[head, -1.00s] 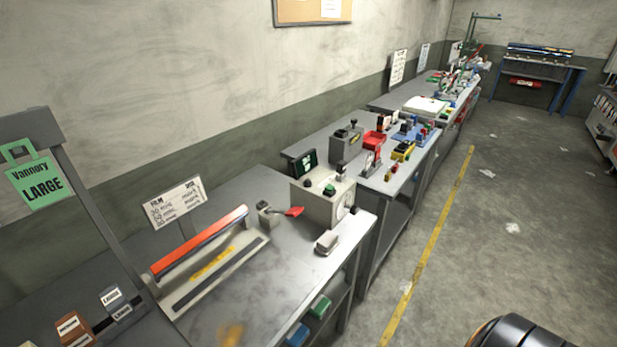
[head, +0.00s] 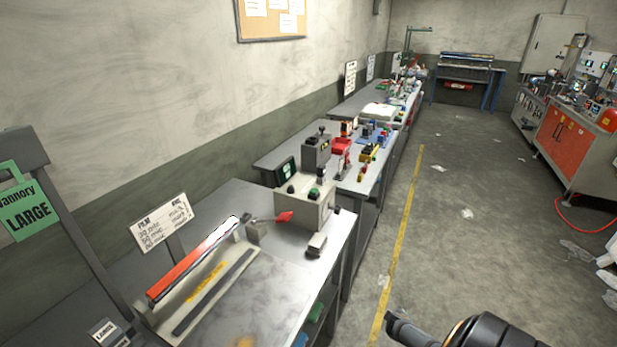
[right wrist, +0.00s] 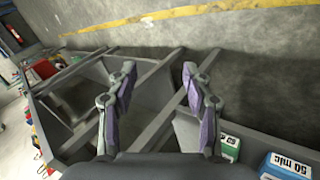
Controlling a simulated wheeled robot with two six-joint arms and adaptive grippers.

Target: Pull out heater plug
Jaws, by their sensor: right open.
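I cannot pick out the heater plug for sure in either view. On the near bench (head: 290,281), the bar device with the long orange bar (head: 195,262) looks like a film sealer. My left gripper is in neither view.
More benches with tools run along the left wall. A yellow line (head: 405,235) marks open floor on their right. A red-fronted machine (head: 566,132) and a red hose stand far right. Green (right wrist: 229,147) and blue (right wrist: 283,168) boxes sit low beside my right gripper.

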